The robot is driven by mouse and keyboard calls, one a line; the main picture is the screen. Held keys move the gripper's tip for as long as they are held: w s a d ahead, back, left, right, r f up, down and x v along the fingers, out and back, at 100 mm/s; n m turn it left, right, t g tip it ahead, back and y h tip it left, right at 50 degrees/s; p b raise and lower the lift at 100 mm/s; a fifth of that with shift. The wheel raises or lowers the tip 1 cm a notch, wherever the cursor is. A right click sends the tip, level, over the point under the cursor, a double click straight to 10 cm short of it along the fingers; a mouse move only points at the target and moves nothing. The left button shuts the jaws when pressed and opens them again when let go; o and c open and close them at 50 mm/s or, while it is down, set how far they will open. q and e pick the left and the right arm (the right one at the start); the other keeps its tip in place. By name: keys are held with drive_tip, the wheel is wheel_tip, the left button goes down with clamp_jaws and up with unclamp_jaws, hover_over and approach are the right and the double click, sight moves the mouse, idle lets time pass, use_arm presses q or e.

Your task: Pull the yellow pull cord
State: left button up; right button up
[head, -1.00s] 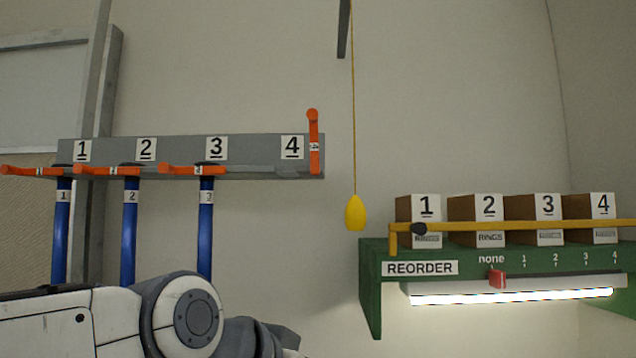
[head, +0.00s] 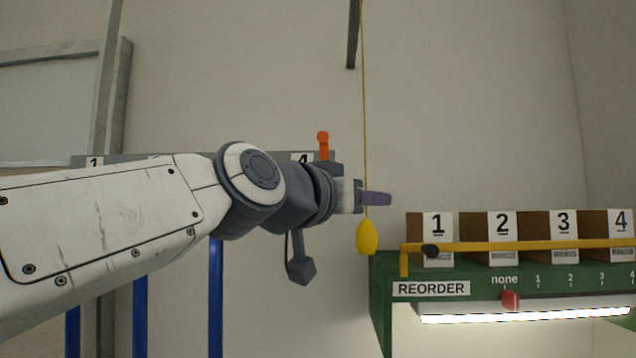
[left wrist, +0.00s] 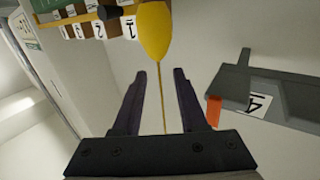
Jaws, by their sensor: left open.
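The yellow pull cord (head: 364,120) hangs down in the head view and ends in a yellow teardrop-shaped knob (head: 367,238). My left gripper (head: 378,198) is at the cord, just above the knob. In the left wrist view, my left gripper (left wrist: 158,100) is open, and the thin cord (left wrist: 162,100) runs between its two purple fingers without visible contact. The knob (left wrist: 154,30) shows beyond the fingertips. My right gripper is in neither view.
A green shelf (head: 383,310) marked REORDER stands at the right, with numbered boxes (head: 492,230) behind a yellow rail (head: 520,246) and a red slider (head: 510,300). A grey numbered rack (left wrist: 285,97) with an orange lever (head: 323,145) lies behind my left arm.

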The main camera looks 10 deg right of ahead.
use_arm(q)
drive_tip(key=p+x, duration=0.1)
drive_tip(key=x, duration=0.2)
drive_tip(key=shift+w+d, duration=0.1)
drive_tip(key=shift+d, duration=0.05)
clamp_jaws()
